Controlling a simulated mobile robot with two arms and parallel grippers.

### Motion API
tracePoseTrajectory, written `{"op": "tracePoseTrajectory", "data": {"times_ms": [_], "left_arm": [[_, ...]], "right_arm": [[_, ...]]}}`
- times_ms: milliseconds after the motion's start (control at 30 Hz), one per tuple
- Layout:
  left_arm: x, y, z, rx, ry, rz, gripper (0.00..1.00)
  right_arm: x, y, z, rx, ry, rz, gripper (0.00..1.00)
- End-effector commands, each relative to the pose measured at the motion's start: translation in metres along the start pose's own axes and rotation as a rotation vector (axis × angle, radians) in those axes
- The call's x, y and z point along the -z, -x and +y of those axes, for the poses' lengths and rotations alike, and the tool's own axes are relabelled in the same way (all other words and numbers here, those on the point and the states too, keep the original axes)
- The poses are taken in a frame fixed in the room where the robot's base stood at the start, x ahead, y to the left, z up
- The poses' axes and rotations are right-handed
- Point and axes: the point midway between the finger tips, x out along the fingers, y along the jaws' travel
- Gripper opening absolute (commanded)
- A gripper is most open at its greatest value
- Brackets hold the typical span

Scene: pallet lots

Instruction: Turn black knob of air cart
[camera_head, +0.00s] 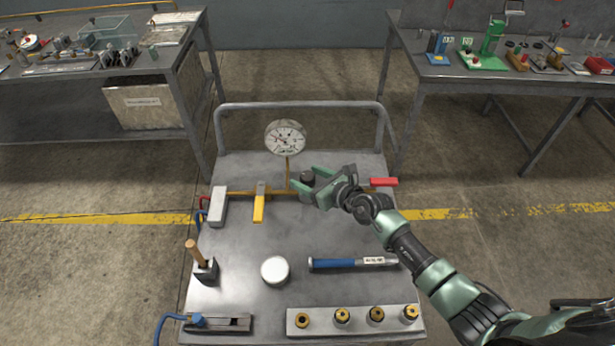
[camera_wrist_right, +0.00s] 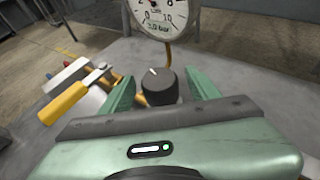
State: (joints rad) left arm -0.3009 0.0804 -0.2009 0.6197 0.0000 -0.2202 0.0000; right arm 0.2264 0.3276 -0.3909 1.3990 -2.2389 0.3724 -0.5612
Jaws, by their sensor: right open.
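The air cart (camera_head: 225,285) is a grey metal cart with a rail at its far side. Its black knob (camera_wrist_right: 159,86) has a white pointer mark and sits between the open fingers of my right gripper (camera_wrist_right: 160,92) in the wrist view. In the head view the knob (camera_head: 307,176) shows just behind the gripper (camera_head: 310,187), partly hidden by it. Contact between fingers and knob cannot be made out. A round gauge (camera_head: 286,137) stands on a brass pipe behind the knob; its face reads bar in the wrist view. My left gripper is out of view.
A yellow lever (camera_head: 259,208) and a grey block (camera_head: 218,206) are left of the knob, a red handle (camera_head: 384,182) right. A blue-handled tool (camera_head: 345,264), white round cap (camera_head: 274,270) and fittings rail (camera_head: 360,320) lie nearer. Benches stand behind on both sides.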

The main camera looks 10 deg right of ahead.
Motion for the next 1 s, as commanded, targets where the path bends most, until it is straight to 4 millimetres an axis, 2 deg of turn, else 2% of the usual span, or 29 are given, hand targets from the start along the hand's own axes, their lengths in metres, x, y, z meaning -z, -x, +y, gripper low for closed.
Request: {"op": "tracePoseTrajectory", "data": {"times_ms": [300, 433, 600, 1000], "left_arm": [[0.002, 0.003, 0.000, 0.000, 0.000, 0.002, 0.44], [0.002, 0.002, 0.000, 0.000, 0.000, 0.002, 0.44], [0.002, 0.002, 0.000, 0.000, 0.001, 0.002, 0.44], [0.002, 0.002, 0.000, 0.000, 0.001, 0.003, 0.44]], "right_arm": [[0.001, 0.052, 0.000, 0.001, 0.002, 0.000, 0.61], [0.001, 0.067, -0.001, 0.001, 0.001, 0.000, 0.61], [0.000, 0.073, 0.000, 0.001, 0.001, 0.000, 0.61], [0.000, 0.072, 0.000, 0.001, 0.001, 0.000, 0.61]]}}
